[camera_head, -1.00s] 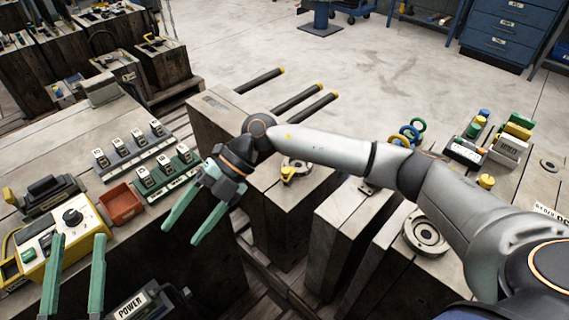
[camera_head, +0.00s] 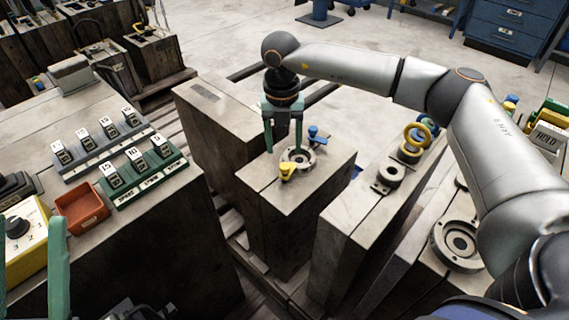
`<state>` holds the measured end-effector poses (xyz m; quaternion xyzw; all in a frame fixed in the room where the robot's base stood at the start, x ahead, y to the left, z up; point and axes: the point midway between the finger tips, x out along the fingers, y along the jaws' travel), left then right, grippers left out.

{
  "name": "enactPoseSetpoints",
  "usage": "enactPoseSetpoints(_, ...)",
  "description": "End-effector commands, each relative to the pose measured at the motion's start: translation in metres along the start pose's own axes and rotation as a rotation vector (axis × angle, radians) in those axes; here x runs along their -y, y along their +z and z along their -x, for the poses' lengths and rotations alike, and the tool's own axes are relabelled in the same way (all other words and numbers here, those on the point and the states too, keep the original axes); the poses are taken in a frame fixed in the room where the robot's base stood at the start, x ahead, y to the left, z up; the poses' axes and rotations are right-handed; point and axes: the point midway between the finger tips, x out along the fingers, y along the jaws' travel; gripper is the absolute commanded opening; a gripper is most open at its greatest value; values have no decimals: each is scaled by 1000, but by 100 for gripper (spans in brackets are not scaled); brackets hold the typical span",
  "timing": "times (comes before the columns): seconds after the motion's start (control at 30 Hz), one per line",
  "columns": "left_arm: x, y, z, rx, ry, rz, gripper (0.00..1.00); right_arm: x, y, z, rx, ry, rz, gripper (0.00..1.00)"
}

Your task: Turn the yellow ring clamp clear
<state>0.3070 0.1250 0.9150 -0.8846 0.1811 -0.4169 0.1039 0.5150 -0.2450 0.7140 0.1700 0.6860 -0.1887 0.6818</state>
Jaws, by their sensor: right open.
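The yellow ring clamp (camera_head: 288,170) sits at the front left edge of a grey metal ring (camera_head: 306,163) on top of the middle mould block (camera_head: 300,192). A blue clamp (camera_head: 317,134) stands at the ring's far right side. My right gripper (camera_head: 283,149) points down just above and behind the yellow clamp, its green fingers apart and empty. The fingers partly cover the ring's far side; I cannot tell whether they touch it. My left gripper (camera_head: 32,235) shows only in part at the lower left edge, its two green fingers well apart.
Neighbouring mould blocks stand close on both sides, with narrow gaps between. One on the right carries a round flange (camera_head: 460,242). At left are an orange tray (camera_head: 82,208), numbered blocks on a green rack (camera_head: 145,180) and a yellow control box (camera_head: 25,236).

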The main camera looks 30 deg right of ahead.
Motion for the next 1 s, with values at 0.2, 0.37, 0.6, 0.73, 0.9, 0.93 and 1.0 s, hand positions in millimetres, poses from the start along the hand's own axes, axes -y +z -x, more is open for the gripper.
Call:
enactPoseSetpoints(0.2,-6,9,9,2,1,21,50,0,0,-42,-2,0,0,63)
enactPoseSetpoints(0.37,-7,12,12,3,0,30,50,0,0,-55,-1,2,0,63)
enactPoseSetpoints(0.6,-7,12,12,4,-1,32,50,0,0,-58,-1,2,1,63)
enactPoseSetpoints(0.73,-7,12,12,5,-1,33,50,0,0,-58,-1,2,1,61)
enactPoseSetpoints(0.9,-7,12,12,5,0,32,50,0,0,-58,-1,2,1,42)
enactPoseSetpoints(0.93,-7,12,12,5,0,32,50,0,0,-58,-1,2,1,38)
enactPoseSetpoints(1.0,-8,12,12,5,1,32,50,0,0,-58,-1,2,1,30)
